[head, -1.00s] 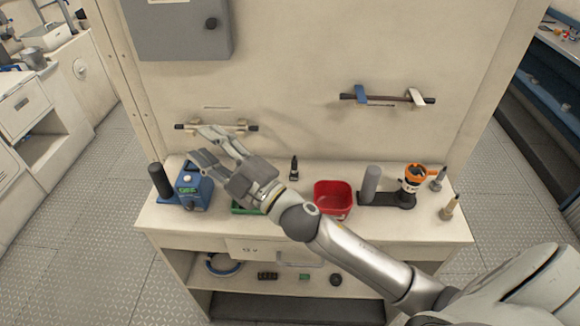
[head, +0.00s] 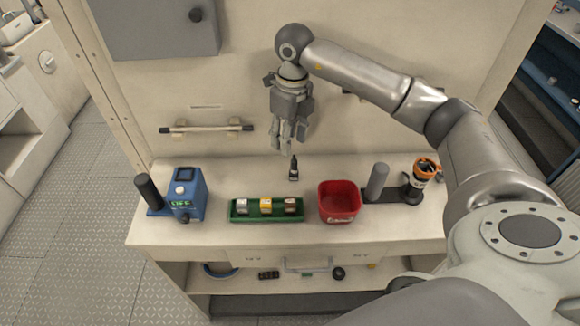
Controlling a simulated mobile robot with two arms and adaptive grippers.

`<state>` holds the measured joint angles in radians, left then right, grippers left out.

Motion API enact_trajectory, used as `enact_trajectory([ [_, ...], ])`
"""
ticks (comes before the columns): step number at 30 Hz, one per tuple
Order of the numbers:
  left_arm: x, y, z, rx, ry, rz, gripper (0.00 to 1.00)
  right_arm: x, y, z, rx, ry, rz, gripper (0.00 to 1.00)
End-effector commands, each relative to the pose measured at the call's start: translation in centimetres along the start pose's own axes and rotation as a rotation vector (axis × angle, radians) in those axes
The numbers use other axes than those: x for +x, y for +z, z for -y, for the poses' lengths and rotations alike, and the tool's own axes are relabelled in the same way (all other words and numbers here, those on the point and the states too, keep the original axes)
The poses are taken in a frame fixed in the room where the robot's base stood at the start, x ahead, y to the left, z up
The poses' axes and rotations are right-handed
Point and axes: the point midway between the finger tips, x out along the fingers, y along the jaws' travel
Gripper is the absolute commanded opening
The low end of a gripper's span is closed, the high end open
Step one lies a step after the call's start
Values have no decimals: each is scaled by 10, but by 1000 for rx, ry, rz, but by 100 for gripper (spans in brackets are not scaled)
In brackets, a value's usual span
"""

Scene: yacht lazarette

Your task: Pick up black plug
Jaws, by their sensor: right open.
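A small black plug (head: 293,172) stands upright on the white bench top (head: 225,173), behind the green tray and near the back panel. My right gripper (head: 289,146) points down just above it, with its fingertips close to the plug's narrow top. The gripper is open; I cannot tell whether its fingers touch the plug or are just behind it. My left gripper is not in view.
A green tray (head: 240,216) with three small blocks and a red bin (head: 340,215) stand in front of the plug. A blue device (head: 189,206) is at left. A grey cylinder (head: 377,181) and an orange-topped item (head: 425,168) stand at right. A wall bar (head: 207,128) is behind.

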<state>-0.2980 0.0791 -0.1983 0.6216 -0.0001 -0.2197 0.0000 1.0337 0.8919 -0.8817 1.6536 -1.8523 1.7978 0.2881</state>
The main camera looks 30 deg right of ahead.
Motion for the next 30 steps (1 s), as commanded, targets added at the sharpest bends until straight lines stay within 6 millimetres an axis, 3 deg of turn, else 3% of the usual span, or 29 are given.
enact_trajectory([
  [4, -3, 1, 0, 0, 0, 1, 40, 0, -7, 15, 23, -46, -32, 41],
  [12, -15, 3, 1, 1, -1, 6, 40, 40, -8, 17, 22, -46, -33, 41],
  [19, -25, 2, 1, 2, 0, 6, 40, 56, -8, 18, 21, -45, -34, 41],
  [24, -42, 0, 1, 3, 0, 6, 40, 79, -7, 21, 21, -44, -33, 41],
  [30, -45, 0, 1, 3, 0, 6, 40, 101, -7, 22, 20, -45, -30, 41],
])
